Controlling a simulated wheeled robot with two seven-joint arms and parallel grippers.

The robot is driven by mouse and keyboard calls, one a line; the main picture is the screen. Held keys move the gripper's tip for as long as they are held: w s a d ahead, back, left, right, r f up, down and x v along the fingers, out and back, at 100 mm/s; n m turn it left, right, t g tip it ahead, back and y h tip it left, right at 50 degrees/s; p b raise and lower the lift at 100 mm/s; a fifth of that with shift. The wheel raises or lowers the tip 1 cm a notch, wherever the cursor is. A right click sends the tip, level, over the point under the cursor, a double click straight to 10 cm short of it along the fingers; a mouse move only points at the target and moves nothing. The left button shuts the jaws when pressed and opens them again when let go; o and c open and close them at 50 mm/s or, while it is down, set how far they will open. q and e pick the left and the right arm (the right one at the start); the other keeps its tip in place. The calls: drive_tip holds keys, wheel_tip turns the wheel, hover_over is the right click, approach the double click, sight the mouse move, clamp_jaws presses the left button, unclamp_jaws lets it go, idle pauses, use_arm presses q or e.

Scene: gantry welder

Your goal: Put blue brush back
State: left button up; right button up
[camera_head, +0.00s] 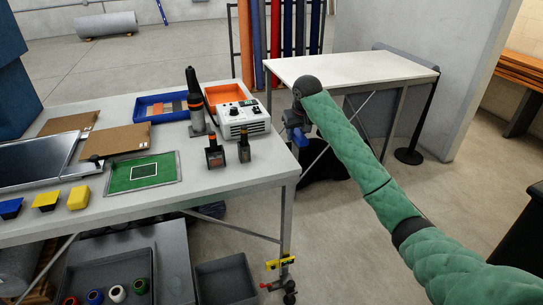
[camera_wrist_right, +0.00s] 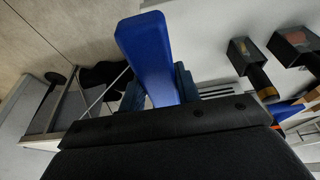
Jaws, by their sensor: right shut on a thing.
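My right gripper (camera_head: 297,122) is in the air just off the right end of the near white table (camera_head: 240,173). It is shut on a blue brush (camera_head: 299,138), which hangs below it. In the right wrist view the brush's long blue body (camera_wrist_right: 145,45) sticks out between the two fingers (camera_wrist_right: 158,92); I cannot make out bristles. Two dark square-topped holders (camera_head: 214,153) and (camera_head: 244,149) stand on the table to the left of the gripper. They also show in the right wrist view (camera_wrist_right: 242,55), apart from the brush. My left gripper is not in view.
A white machine (camera_head: 243,120) and a dark upright tool (camera_head: 195,105) stand behind the holders. A blue tray (camera_head: 143,110), cardboard (camera_head: 113,141) and a green board (camera_head: 143,171) lie farther left. A second white table (camera_head: 350,68) stands behind the gripper. The table's front right corner is bare.

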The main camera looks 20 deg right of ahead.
drive_tip(key=shift+w+r, duration=0.1)
drive_tip(key=shift+w, duration=0.25)
drive_tip(key=p, duration=0.4)
hover_over(270, 152)
drive_tip(key=f, duration=0.6)
drive_tip(key=shift+s+f, duration=0.3)
drive_tip(key=shift+f, duration=0.1)
drive_tip(key=shift+s+d+f+p, duration=0.1)
drive_tip(key=shift+s+f+p, duration=0.05)
drive_tip(key=shift+f+p, duration=0.55)
use_arm(q)
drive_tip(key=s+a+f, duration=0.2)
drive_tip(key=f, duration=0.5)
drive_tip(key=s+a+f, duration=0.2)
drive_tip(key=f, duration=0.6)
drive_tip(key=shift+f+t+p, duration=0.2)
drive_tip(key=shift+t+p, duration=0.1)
drive_tip(key=shift+p, duration=0.05)
use_arm(e)
drive_tip(key=shift+f, duration=1.35)
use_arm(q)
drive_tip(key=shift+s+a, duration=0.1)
use_arm(e)
drive_tip(key=shift+f, duration=0.1)
drive_tip(key=o, duration=0.9)
drive_tip(key=shift+o, duration=0.2)
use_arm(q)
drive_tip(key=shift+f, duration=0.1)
